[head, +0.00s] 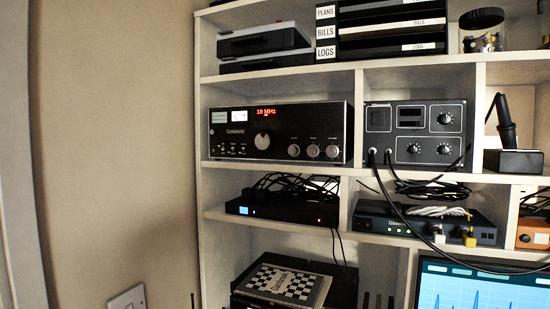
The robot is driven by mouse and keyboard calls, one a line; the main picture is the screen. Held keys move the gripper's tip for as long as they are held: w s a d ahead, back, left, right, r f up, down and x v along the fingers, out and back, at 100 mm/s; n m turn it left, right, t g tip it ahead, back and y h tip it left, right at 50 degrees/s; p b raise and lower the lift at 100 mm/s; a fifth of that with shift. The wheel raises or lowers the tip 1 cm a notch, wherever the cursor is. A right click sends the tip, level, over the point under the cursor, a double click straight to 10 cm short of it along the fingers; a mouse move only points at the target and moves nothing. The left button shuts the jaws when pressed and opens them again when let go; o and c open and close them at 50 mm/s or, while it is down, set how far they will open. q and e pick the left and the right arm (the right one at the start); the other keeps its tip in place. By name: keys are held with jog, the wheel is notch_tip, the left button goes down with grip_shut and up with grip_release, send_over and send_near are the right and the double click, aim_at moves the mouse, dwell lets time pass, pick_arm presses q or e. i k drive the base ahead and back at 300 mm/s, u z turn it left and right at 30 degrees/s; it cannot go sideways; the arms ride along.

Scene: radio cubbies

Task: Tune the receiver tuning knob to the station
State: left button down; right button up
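The receiver (281,131) is a black box with a metal-edged front, standing in the left cubby of the middle shelf. Its red display (267,112) reads what looks like 10 MHz. The large round tuning knob (262,141) is pale and sits below the display, near the middle of the front. Several smaller knobs (312,151) line the lower right of the front, and small switches sit at the lower left. Nothing covers the front. Neither of my grippers shows in the head view.
A second black unit (416,133) with knobs and plugged cables stands in the cubby to the right, past a white divider (357,118). Below are a black box with tangled cables (284,203) and a router (425,222). A bare wall (115,150) is on the left.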

aim_at(266, 141)
jog(key=u, duration=1)
jog(key=k, duration=1)
jog(key=z, duration=0.9)
jog(key=i, duration=0.5)
